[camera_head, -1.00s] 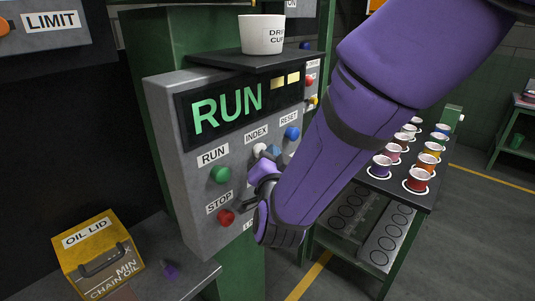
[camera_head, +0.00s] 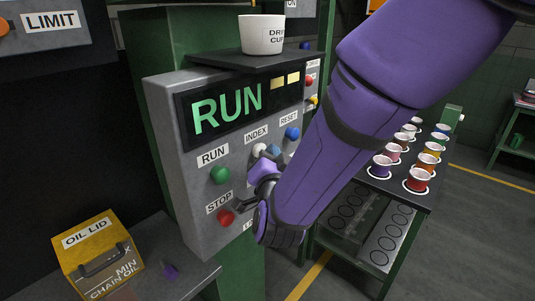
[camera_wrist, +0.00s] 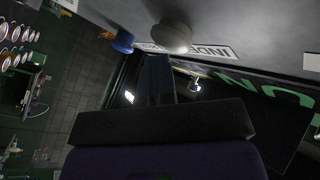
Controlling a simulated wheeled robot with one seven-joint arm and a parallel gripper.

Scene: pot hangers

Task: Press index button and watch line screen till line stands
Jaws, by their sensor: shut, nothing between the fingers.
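The index button (camera_head: 259,150) is a whitish knob below the INDEX label on the grey control panel. In the wrist view the index button (camera_wrist: 170,36) lies just beyond my fingertips. The line screen (camera_head: 238,106) reads RUN in green, with two pale yellow bars at its right. My gripper (camera_head: 272,152) is shut and empty, close to the index button; it also shows in the wrist view (camera_wrist: 157,62). I cannot tell whether the fingertips touch the button.
A blue reset button (camera_head: 292,133), green run button (camera_head: 220,174) and red stop button (camera_head: 226,217) are nearby. A drip cup (camera_head: 262,35) stands on the panel's shelf. A yellow oil box (camera_head: 97,255) is lower left. Coloured cups stand on a table (camera_head: 398,190) at right.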

